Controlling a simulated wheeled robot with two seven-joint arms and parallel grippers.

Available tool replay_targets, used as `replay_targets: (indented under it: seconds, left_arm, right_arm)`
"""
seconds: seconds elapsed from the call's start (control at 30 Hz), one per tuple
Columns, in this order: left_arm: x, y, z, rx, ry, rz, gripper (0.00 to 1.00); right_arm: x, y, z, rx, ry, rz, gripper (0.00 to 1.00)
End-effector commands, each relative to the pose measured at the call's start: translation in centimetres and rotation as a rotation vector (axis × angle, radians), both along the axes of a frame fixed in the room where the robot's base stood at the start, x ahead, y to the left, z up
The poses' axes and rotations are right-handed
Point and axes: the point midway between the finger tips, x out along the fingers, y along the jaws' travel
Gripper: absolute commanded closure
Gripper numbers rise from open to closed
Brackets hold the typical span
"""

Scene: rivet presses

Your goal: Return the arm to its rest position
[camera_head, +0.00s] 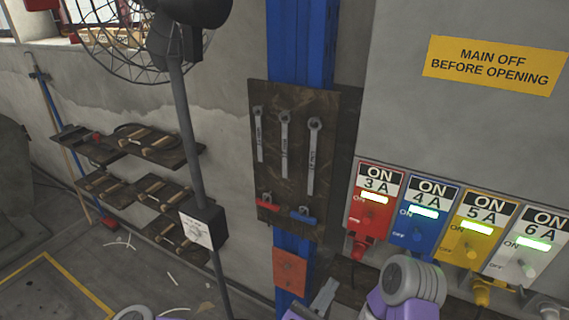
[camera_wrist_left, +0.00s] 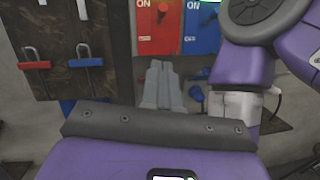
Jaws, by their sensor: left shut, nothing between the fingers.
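My left gripper (camera_head: 325,296) shows at the bottom of the head view, below the blue post and left of a purple and grey arm link of mine. Its grey fingers are together and hold nothing. In the left wrist view the gripper (camera_wrist_left: 161,84) points toward the switch panel, with its fingers side by side and empty. The red switch (camera_head: 370,207) and the blue switch (camera_head: 422,220) stand up and to the right of it in the head view. My right gripper is not in view.
A tool board (camera_head: 293,190) with wrenches and red and blue padlocks hangs on the blue post (camera_head: 300,45). Yellow (camera_head: 478,236) and white (camera_head: 525,245) switches continue the lit row. A fan on a pole (camera_head: 184,110) and wall shelves (camera_head: 170,150) stand left. Floor shows lower left.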

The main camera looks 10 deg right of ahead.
Motion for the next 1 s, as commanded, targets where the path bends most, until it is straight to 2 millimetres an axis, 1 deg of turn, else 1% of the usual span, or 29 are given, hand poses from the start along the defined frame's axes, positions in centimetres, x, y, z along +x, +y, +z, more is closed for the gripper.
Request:
replay_targets:
  seconds: [0.07,0.13,0.17,0.27,0.3,0.37,0.4,0.47,0.5,0.57,0.6,0.67,0.7,0.8,0.9,1.0]
  left_arm:
    - [-0.2,-0.4,-1.0,0.048,-0.015,-0.012,1.00]
    - [-0.6,-1.2,-3.1,0.149,-0.051,-0.039,1.00]
    - [-0.8,-1.7,-4.4,0.210,-0.072,-0.058,1.00]
    - [-1.8,-2.6,-10.6,0.474,-0.167,-0.142,1.00]
    - [-2.1,-2.5,-13.5,0.595,-0.208,-0.186,1.00]
    - [-2.6,-1.8,-18.0,0.772,-0.268,-0.259,1.00]
    - [-2.9,-0.9,-20.9,0.885,-0.304,-0.308,1.00]
    - [-3.1,1.0,-25.0,1.043,-0.350,-0.385,1.00]
    - [-3.3,2.6,-27.6,1.143,-0.379,-0.441,1.00]
    - [-3.5,5.5,-31.2,1.284,-0.411,-0.528,1.00]
    - [-3.9,7.6,-33.0,1.369,-0.432,-0.595,1.00]
    - [-5.1,10.7,-34.9,1.480,-0.474,-0.711,1.00]
    - [-5.7,12.9,-36.1,1.542,-0.496,-0.783,1.00]
    - [-7.2,17.7,-38.0,1.650,-0.536,-0.946,1.00]
    - [-8.4,21.3,-38.9,1.705,-0.555,-1.065,1.00]
    - [-9.2,23.2,-39.3,1.726,-0.566,-1.133,1.00]
  right_arm:
    - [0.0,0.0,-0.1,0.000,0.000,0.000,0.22]
    - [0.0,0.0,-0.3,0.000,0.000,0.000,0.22]
    - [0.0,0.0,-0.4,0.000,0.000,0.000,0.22]
    - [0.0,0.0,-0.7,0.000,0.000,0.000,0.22]
    - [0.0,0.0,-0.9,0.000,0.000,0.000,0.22]
    - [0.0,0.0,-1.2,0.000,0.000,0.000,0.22]
    - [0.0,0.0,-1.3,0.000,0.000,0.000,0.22]
    - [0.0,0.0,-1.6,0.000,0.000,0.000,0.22]
    - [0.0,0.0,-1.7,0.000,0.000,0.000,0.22]
    - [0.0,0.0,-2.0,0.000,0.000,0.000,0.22]
    - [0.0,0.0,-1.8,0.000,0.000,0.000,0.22]
    - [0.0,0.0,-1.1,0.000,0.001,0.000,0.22]
    - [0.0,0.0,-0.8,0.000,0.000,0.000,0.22]
    - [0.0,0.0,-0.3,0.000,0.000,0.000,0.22]
    - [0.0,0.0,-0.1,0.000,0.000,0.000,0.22]
    - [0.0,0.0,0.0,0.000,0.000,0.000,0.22]
